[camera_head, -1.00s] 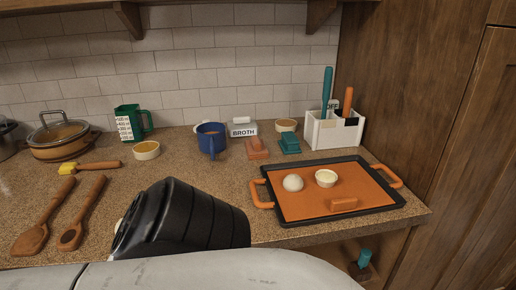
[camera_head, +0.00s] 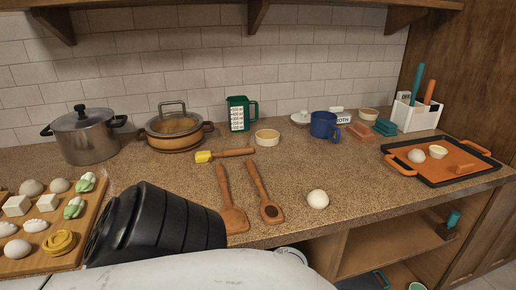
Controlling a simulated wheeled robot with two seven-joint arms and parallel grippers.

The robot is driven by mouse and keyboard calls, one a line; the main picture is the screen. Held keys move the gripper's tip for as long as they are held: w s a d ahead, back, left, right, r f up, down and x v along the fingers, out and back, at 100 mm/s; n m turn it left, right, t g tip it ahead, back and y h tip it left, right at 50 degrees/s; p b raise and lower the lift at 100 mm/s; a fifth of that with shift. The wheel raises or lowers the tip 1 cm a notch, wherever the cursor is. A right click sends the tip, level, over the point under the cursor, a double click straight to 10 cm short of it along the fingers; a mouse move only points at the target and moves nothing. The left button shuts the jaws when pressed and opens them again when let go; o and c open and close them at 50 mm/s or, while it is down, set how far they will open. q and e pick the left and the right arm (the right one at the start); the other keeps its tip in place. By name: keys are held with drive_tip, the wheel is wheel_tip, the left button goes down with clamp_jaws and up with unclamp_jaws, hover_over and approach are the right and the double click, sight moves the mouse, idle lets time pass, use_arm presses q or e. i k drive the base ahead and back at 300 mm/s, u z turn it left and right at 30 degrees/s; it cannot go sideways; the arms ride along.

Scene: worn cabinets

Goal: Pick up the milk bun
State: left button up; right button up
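Several round pale bun-like pieces could be the milk bun; I cannot tell which. One smooth white round piece (camera_head: 318,199) lies alone on the counter, right of the wooden spoons. Another pale round piece (camera_head: 416,155) sits on the orange-lined tray at the right. More lie on the wooden board at the far left, including a pale dome (camera_head: 32,187), a second dome (camera_head: 59,185) and a white round one (camera_head: 17,249). A black ribbed part of my own arm covers the counter at the lower left. Neither gripper shows, and nothing is seen held.
The wooden board (camera_head: 88,228) reaches the left edge. A steel pot (camera_head: 88,140) and an orange-brown pot (camera_head: 175,142) stand behind. Wooden spoons (camera_head: 234,218) lie mid-counter. The blue mug (camera_head: 324,127) and tray (camera_head: 443,184) are to the right. The counter between spoons and tray is largely clear.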

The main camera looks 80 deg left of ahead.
sight(318, 199)
drive_tip(key=k, duration=0.95)
drive_tip(key=u, duration=1.6)
drive_tip(key=i, duration=0.45)
drive_tip(key=z, duration=0.1)
